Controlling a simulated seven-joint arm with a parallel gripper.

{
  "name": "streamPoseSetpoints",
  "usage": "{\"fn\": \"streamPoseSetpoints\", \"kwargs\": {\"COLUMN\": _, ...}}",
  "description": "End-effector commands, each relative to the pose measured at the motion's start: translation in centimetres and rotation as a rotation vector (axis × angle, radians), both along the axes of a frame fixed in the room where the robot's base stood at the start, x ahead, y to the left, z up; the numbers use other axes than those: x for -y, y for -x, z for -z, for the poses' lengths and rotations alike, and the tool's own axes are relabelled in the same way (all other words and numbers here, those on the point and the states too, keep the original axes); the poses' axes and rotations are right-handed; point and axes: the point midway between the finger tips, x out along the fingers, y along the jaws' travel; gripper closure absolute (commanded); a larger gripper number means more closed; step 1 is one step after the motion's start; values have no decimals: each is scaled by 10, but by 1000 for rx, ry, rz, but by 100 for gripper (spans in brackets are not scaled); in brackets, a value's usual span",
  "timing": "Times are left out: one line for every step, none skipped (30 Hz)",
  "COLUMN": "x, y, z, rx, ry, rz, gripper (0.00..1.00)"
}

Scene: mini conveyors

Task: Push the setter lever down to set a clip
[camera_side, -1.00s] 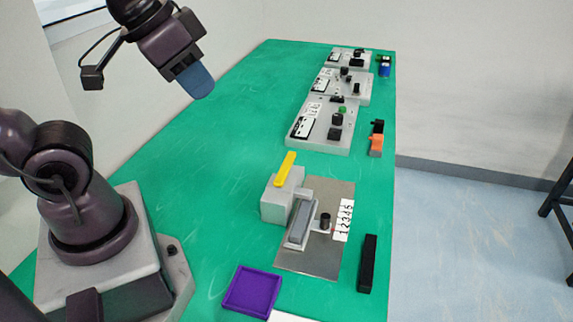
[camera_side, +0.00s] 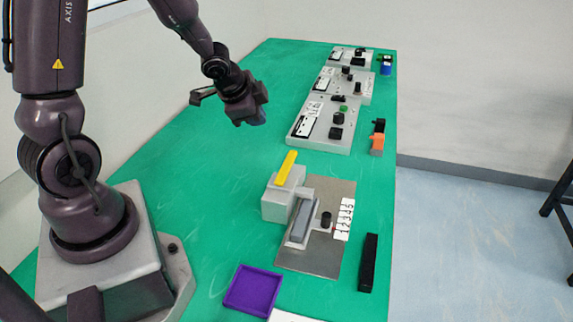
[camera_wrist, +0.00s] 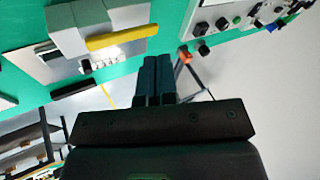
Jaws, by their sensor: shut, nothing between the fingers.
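The setter is a grey block (camera_side: 283,206) with a yellow lever (camera_side: 286,168) on top, standing on a metal plate (camera_side: 318,262) on the green table. The lever is raised and tilted. It also shows in the wrist view as a yellow bar (camera_wrist: 122,38) at the upper left. A grey channel and a black knob (camera_side: 326,219) sit beside the block, with a numbered strip (camera_side: 343,220) to the right. My gripper (camera_side: 256,119) is above the table, behind and left of the lever, apart from it. Its fingers (camera_wrist: 157,75) are together and empty. No separate clip can be made out.
A purple tray (camera_side: 252,291) lies in front of the setter and a black bar (camera_side: 368,263) to its right. Grey control panels (camera_side: 318,130) stand behind, with orange (camera_side: 377,145) and blue (camera_side: 386,70) parts to their right. The table's left part is clear.

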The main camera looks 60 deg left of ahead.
Motion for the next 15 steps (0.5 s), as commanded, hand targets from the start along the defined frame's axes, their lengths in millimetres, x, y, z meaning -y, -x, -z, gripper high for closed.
{"fn": "streamPoseSetpoints", "kwargs": {"x": 4, "y": -9, "z": 10, "rx": 28, "ry": 10, "rz": 85, "gripper": 100}}
{"fn": "streamPoseSetpoints", "kwargs": {"x": 7, "y": -15, "z": 12, "rx": 52, "ry": 14, "rz": 138, "gripper": 100}}
{"fn": "streamPoseSetpoints", "kwargs": {"x": 13, "y": -22, "z": 13, "rx": 85, "ry": 19, "rz": 205, "gripper": 100}}
{"fn": "streamPoseSetpoints", "kwargs": {"x": 18, "y": -27, "z": 13, "rx": 109, "ry": 23, "rz": 251, "gripper": 100}}
{"fn": "streamPoseSetpoints", "kwargs": {"x": 23, "y": -32, "z": 11, "rx": 134, "ry": 26, "rz": 294, "gripper": 100}}
{"fn": "streamPoseSetpoints", "kwargs": {"x": 29, "y": -37, "z": 7, "rx": 167, "ry": 26, "rz": 344, "gripper": 100}}
{"fn": "streamPoseSetpoints", "kwargs": {"x": 32, "y": -40, "z": 3, "rx": 190, "ry": 26, "rz": 374, "gripper": 100}}
{"fn": "streamPoseSetpoints", "kwargs": {"x": 36, "y": -43, "z": 1, "rx": 209, "ry": 27, "rz": 401, "gripper": 100}}
{"fn": "streamPoseSetpoints", "kwargs": {"x": 39, "y": -45, "z": -2, "rx": 229, "ry": 30, "rz": 427, "gripper": 100}}
{"fn": "streamPoseSetpoints", "kwargs": {"x": 41, "y": -46, "z": -3, "rx": 240, "ry": 31, "rz": 443, "gripper": 100}}
{"fn": "streamPoseSetpoints", "kwargs": {"x": 43, "y": -47, "z": -4, "rx": 249, "ry": 34, "rz": 453, "gripper": 100}}
{"fn": "streamPoseSetpoints", "kwargs": {"x": 44, "y": -48, "z": -6, "rx": 259, "ry": 35, "rz": 462, "gripper": 100}}
{"fn": "streamPoseSetpoints", "kwargs": {"x": 45, "y": -49, "z": -6, "rx": 264, "ry": 37, "rz": 466, "gripper": 100}}
{"fn": "streamPoseSetpoints", "kwargs": {"x": 46, "y": -49, "z": -7, "rx": 268, "ry": 37, "rz": 469, "gripper": 100}}
{"fn": "streamPoseSetpoints", "kwargs": {"x": 46, "y": -49, "z": -7, "rx": 270, "ry": 36, "rz": 470, "gripper": 100}}
